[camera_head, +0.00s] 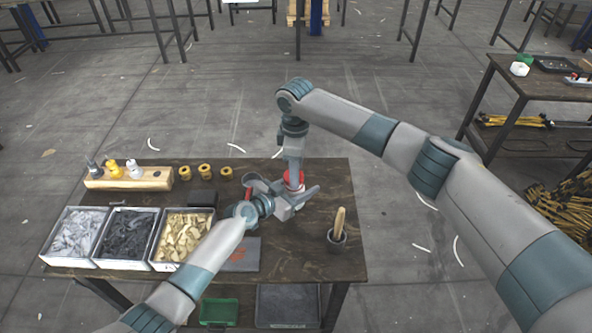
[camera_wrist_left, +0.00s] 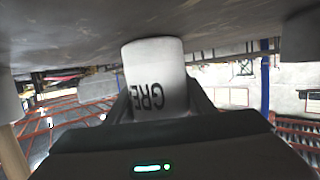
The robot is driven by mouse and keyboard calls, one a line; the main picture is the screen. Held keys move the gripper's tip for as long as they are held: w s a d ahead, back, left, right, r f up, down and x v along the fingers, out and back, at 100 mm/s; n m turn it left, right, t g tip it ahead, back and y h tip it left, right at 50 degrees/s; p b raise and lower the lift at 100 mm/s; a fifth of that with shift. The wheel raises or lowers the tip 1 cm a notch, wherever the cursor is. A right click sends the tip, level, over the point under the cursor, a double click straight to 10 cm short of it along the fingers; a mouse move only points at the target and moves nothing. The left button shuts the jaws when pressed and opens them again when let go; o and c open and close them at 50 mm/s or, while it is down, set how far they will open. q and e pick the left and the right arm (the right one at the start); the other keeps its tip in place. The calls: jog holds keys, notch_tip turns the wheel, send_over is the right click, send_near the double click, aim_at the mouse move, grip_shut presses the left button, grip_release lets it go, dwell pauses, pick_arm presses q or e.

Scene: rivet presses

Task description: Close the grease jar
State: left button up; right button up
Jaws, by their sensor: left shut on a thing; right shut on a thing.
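The grease jar (camera_wrist_left: 155,72) is white with dark letters "GRE" and shows upside down in the left wrist view, between the fingers of my left gripper. In the head view, my left gripper (camera_head: 291,201) is shut on the jar from the near side, low over the bench. A red lid (camera_head: 294,178) shows at the jar's top. My right gripper (camera_head: 293,168) points straight down and is shut on the lid from above. The arms hide most of the jar, and I cannot tell how far the lid is seated.
The bench (camera_head: 330,265) carries a wooden block (camera_head: 130,179) with bottles, several brass-coloured rings (camera_head: 204,170), three parts bins (camera_head: 122,237), a grey mat (camera_head: 241,257) and a dark cup with a wooden handle (camera_head: 338,235).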

jog(key=shift+f, duration=0.55)
